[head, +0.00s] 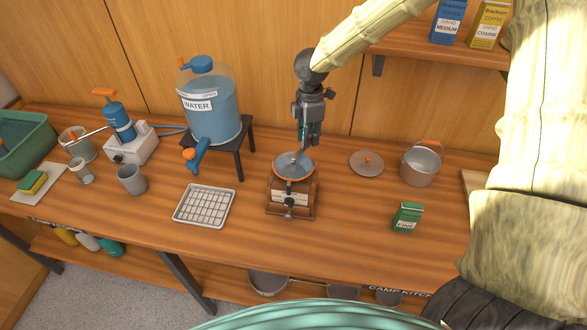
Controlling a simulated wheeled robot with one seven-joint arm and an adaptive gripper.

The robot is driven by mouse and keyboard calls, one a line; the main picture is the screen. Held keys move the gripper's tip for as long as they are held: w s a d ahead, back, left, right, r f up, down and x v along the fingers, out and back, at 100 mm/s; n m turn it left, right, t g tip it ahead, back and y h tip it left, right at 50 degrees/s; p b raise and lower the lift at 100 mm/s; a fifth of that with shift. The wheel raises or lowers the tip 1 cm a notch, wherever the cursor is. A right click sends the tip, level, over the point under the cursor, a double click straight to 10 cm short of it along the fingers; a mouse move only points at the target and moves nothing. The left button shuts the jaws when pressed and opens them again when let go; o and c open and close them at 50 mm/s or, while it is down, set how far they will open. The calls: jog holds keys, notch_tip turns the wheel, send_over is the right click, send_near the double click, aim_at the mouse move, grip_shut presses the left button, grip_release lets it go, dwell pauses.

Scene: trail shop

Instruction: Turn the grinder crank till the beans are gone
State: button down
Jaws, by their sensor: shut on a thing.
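The grinder (291,196) stands upright on the wooden counter, a brown box with a label on its front and a round bowl with an orange rim on top. My gripper (302,151) points down from above at the bowl's back edge. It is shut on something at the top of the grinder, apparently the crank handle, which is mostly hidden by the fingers. A thin grey part (293,160) shows beside the fingertips over the bowl. The inside of the bowl looks grey-blue; I cannot make out any beans at this size.
A wire rack (204,205) lies left of the grinder. A grey lid (366,164), a pot (420,166) and a small green box (407,217) are to the right. A water tank (210,106) on a black stand is behind left. A shelf (440,46) is at the upper right.

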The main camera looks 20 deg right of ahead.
jog(key=shift+s+d, duration=0.25)
jog(key=shift+s, duration=0.6)
jog(key=shift+s+d, duration=0.25)
jog(key=shift+s, duration=0.55)
jog(key=shift+f, duration=0.1)
jog(key=shift+s+a, duration=0.2)
jog(key=shift+s, duration=0.75)
jog(key=shift+s+a, duration=0.15)
jog(key=shift+s, duration=0.75)
jog(key=s+a+b, duration=0.1)
jog(key=s+a, duration=0.1)
jog(key=s, duration=0.1)
jog(key=shift+a, duration=0.2)
